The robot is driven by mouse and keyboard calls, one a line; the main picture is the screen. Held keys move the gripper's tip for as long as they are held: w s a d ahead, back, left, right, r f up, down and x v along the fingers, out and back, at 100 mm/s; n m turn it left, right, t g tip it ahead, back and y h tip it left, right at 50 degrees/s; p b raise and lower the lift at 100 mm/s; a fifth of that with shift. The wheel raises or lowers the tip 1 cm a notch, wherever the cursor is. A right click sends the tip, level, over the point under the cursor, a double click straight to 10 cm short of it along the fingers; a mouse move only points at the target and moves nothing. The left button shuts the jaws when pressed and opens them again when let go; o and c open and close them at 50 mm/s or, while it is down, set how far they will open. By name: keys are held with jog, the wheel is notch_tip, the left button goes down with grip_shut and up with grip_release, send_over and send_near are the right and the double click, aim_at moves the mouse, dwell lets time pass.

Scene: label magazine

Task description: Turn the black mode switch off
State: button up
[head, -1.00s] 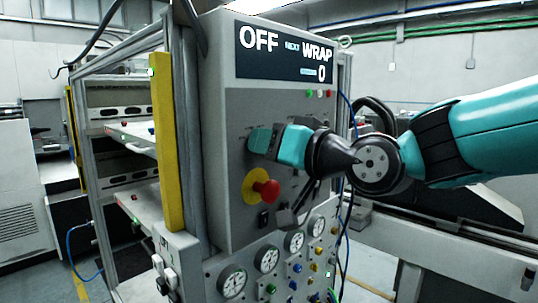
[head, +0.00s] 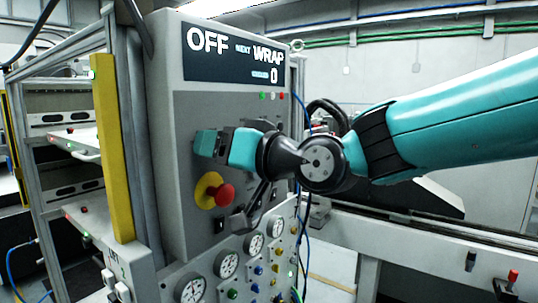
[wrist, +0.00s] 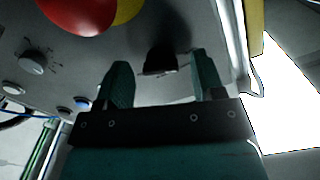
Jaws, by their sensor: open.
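The black mode switch (wrist: 160,60) shows as a dark knob on the grey panel (wrist: 200,22) in the wrist view. My gripper (wrist: 160,66) is open, with one teal finger on either side of the switch. I cannot tell whether a finger touches it. In the head view my gripper (head: 210,143) is at the panel front, above the red stop button (head: 224,194), and hides the switch there. The display (head: 230,57) above reads OFF, NEXT WRAP and 0.
The red button also shows in the wrist view (wrist: 75,12), close by on its yellow plate. A grey knob (wrist: 32,62) is at the left there. Gauges (head: 228,263) and small coloured knobs line the panel below. A yellow post (head: 113,150) stands left.

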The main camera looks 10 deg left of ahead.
jog(key=b+v, duration=0.5)
jog(key=v, duration=1.2)
jog(key=shift+d, duration=0.2)
jog(key=shift+s+f, duration=0.1)
jog(key=shift+f, duration=0.05)
jog(key=s+d+f+m+g+h+p, duration=0.2)
jog(key=s+d+f+g+h+p, duration=0.4)
jog(key=s+d+f+h, duration=0.6)
jog(key=s+d+f+p, duration=0.1)
jog(key=d+f, duration=0.2)
jog(key=d, duration=0.1)
jog(key=shift+s+g, duration=0.3)
jog(key=shift+g, duration=0.1)
jog(key=shift+f, duration=0.15)
